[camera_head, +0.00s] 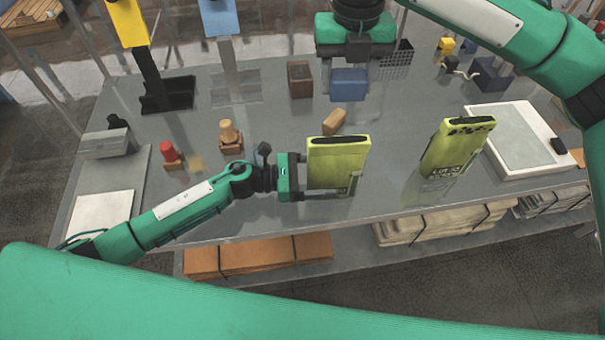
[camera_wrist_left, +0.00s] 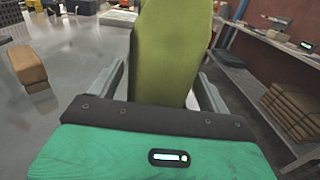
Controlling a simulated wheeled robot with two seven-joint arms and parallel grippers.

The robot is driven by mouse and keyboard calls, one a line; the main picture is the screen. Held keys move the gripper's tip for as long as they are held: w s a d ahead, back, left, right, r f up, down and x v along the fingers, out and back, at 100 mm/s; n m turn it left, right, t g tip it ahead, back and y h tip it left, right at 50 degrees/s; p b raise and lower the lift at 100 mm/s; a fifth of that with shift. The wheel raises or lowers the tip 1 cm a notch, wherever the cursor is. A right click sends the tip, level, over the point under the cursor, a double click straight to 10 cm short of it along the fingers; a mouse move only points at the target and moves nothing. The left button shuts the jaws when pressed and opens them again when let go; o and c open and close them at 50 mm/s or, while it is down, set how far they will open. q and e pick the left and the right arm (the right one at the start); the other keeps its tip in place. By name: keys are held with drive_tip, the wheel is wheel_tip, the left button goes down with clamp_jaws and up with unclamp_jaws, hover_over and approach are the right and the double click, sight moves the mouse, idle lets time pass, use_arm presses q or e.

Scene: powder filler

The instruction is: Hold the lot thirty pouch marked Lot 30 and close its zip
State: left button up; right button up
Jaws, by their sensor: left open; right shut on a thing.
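A yellow-green pouch (camera_head: 338,165) stands upright with its dark mouth uppermost. My left gripper (camera_head: 318,176) is open, reaching it from the left; in the left wrist view the pouch (camera_wrist_left: 172,50) rises between the two spread fingers (camera_wrist_left: 160,88). Its label is mostly hidden by the gripper. A second yellow-green pouch (camera_head: 456,148) stands tilted to the right; its label starts with "LOT", but I cannot read the number surely. My right gripper (camera_head: 350,72) points down behind the first pouch, shut on a blue block (camera_head: 349,86).
A white-framed tray (camera_head: 522,120) lies at the right. A wooden block (camera_head: 334,121) lies just behind the first pouch, and a dark brown box (camera_head: 300,79) stands farther back. Red-topped (camera_head: 169,153) and tan-topped (camera_head: 229,133) stampers stand at the left. The front edge is close.

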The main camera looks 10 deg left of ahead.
use_arm(q)
drive_tip(key=shift+w+d, duration=0.1)
drive_tip(key=shift+d, duration=0.45)
drive_tip(key=c, duration=1)
drive_tip(key=o, duration=0.9)
drive_tip(key=shift+a, duration=0.3)
use_arm(e)
drive_tip(key=shift+f, duration=0.2)
use_arm(q)
drive_tip(key=shift+a+b, duration=0.3)
drive_tip(key=shift+b, duration=0.1)
use_arm(e)
drive_tip(key=shift+f, duration=0.2)
